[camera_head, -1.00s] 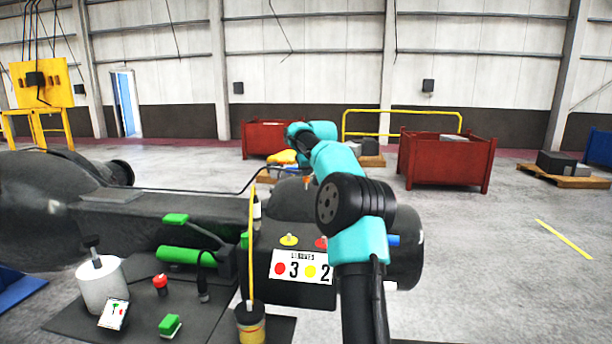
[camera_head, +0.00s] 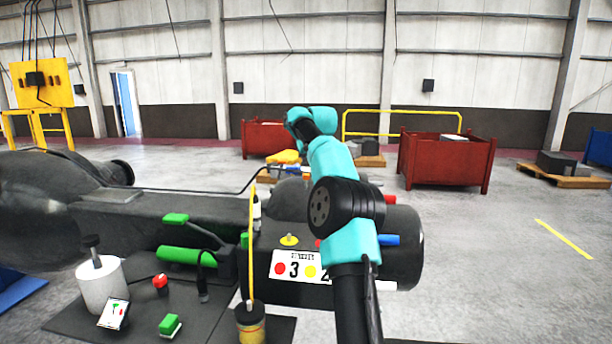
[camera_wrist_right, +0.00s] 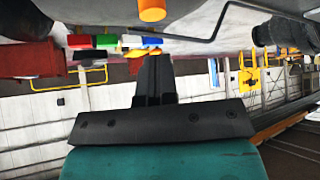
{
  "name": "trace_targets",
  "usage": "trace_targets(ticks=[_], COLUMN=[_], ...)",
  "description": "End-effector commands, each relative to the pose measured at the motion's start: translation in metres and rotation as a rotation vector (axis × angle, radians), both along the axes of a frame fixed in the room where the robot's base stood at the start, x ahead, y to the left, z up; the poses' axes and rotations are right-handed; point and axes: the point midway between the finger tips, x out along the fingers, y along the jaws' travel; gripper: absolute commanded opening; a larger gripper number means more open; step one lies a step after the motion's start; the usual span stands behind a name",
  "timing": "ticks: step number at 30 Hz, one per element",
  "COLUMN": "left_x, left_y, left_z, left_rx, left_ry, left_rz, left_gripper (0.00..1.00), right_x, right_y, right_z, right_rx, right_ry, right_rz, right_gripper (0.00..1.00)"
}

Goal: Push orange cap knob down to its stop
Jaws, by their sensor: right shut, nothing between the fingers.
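The orange cap knob (camera_wrist_right: 152,9) shows as a short orange cylinder at the top edge of the right wrist view, cut off by the frame. I cannot make it out for sure in the head view. My right gripper (camera_wrist_right: 156,58) is shut and empty, its black fingers together and pointing at the orange cap with a visible gap in the picture. In the head view my right arm reaches over the dark casting (camera_head: 400,230), and its fingers are not clear there. My left gripper is not in view.
A label plate (camera_head: 292,268) and a yellow knob (camera_head: 289,240) sit on the casting's front. A yellow rod stands in a pot (camera_head: 250,323). A white roll (camera_head: 100,287), a red button (camera_head: 160,282) and a green block (camera_head: 170,325) stand on the left. Red bins (camera_head: 445,165) stand behind.

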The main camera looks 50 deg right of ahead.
Motion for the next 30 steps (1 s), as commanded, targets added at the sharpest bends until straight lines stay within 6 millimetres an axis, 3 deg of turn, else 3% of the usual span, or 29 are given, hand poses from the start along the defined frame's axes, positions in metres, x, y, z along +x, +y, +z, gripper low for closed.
trace_targets(ticks=[12,26,30], left_x=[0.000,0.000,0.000], left_y=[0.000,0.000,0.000], left_z=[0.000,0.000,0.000], left_rx=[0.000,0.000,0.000], left_ry=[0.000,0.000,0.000], left_rz=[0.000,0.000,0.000], left_gripper=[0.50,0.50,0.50], right_x=[0.000,0.000,0.009], right_y=[0.000,0.000,0.007], right_z=[0.029,0.031,0.025], right_rx=[-0.001,0.000,0.008], right_ry=[-0.001,0.000,-0.001], right_rz=[0.000,0.000,0.011], right_gripper=[0.00,0.00,0.00])
